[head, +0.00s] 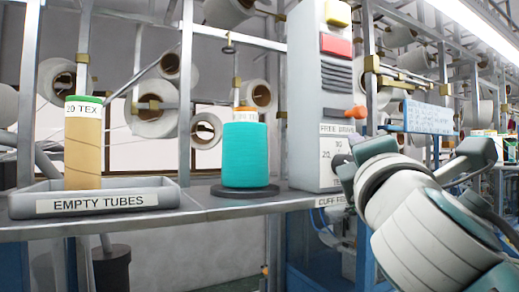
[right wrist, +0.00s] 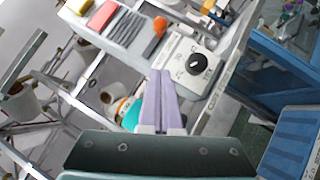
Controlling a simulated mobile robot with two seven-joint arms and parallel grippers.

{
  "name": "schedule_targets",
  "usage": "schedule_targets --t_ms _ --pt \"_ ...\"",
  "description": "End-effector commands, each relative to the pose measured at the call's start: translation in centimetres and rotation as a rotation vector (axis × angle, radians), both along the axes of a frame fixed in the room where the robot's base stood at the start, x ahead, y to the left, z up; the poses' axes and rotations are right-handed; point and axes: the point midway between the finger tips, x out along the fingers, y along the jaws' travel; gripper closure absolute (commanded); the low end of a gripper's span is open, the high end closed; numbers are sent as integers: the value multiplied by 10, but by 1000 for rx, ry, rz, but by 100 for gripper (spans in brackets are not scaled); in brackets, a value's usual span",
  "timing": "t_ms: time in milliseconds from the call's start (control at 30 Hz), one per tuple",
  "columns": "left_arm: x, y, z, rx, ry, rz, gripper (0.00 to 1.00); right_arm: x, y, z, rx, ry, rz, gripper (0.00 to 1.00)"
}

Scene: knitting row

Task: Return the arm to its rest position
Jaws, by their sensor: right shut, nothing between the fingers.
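My right arm (head: 430,222) comes in from the lower right in the head view, in front of the machine's right side. Its fingers cannot be made out there. In the right wrist view my right gripper (right wrist: 161,76) shows two pale purple fingers pressed together, with nothing between them. They point towards the grey control box (right wrist: 180,52) with its black dial (right wrist: 196,63), and the gap to it is hard to judge. My left gripper is not in view.
A teal yarn cone (head: 245,154) stands on a dark disc on the shelf. A brown tube (head: 83,145) stands in the "EMPTY TUBES" tray (head: 110,201) at left. The control box (head: 308,90) has red and yellow buttons and an orange lever (head: 356,112). Metal posts and spools fill the back.

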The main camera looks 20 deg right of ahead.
Motion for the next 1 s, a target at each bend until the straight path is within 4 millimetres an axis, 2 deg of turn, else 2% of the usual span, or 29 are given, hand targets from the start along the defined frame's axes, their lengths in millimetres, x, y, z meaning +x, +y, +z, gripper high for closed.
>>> schedule_targets --t_ms 233,300,367,467,567,600,700,800,900,1000 --pt "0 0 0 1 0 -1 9 0 0 0 2 0 1 100" --pt "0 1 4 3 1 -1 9 -1 -1 -5 44 9 8 100" --pt "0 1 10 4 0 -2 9 -6 -3 -18 145 30 23 100" --pt "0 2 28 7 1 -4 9 -24 -4 -64 463 99 47 100" --pt "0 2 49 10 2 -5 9 -62 9 -126 885 207 14 100" --pt "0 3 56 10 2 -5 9 -82 19 -148 1049 255 -20 100" --pt "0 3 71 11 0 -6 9 -136 50 -191 1399 371 -141 100" --pt "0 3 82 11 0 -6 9 -187 81 -213 1646 473 -281 100" --pt "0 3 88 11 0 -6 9 -224 103 -222 1795 547 -397 100" --pt "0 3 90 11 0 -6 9 -244 115 -225 1870 586 -464 100"
